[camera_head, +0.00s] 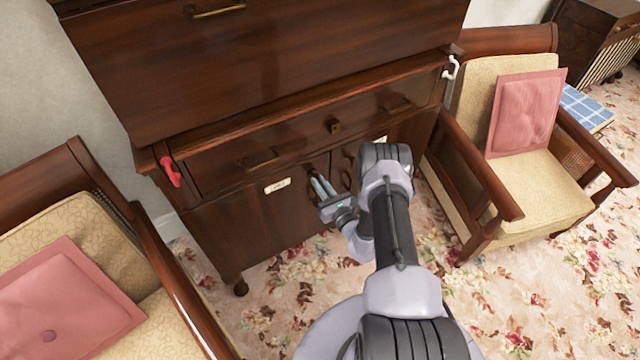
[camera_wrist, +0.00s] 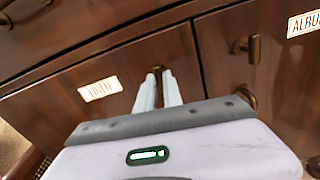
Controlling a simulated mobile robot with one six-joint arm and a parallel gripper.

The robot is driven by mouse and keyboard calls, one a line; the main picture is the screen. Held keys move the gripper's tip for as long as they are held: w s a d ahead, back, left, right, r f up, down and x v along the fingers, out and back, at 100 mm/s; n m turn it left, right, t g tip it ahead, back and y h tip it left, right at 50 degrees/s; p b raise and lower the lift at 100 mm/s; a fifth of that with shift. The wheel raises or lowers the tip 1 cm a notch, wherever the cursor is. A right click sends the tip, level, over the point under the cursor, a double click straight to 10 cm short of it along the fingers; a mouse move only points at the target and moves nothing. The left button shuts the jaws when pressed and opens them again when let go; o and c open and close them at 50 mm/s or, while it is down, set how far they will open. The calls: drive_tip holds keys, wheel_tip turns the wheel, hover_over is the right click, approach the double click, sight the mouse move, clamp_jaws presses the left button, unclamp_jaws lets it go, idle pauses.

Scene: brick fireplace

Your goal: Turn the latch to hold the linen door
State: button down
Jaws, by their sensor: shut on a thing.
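The linen door (camera_head: 245,223) is the left lower door of a dark wooden cabinet and looks closed or nearly so. Its white label (camera_head: 277,186) reads LINEN in the wrist view (camera_wrist: 100,89). My gripper (camera_head: 321,187) is at the door's right edge, shut on the brass linen door handle (camera_wrist: 157,69); the fingers (camera_wrist: 158,92) hide most of the handle. A red latch (camera_head: 170,171) sits on the cabinet's left front post, left of the linen door and apart from my gripper. A white latch (camera_head: 451,67) sits on the right post.
The album door (camera_wrist: 225,60), with its own brass handle (camera_wrist: 248,47), is right of the linen door. A drawer (camera_head: 290,130) lies above both. Armchairs with pink cushions (camera_head: 65,300) (camera_head: 525,112) flank the cabinet. Flowered carpet (camera_head: 275,320) is open in front.

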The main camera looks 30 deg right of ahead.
drive_tip(key=shift+n, duration=0.7)
drive_tip(key=c, duration=1.5)
unclamp_jaws()
drive_tip(key=s+p, duration=0.1)
drive_tip(key=s, duration=0.4)
drive_tip(key=s+p, duration=0.2)
drive_tip(key=s, duration=0.4)
drive_tip(key=s+p, duration=0.2)
drive_tip(key=s, duration=0.4)
drive_tip(key=shift+s+d, duration=0.25)
drive_tip(key=shift+d, duration=0.05)
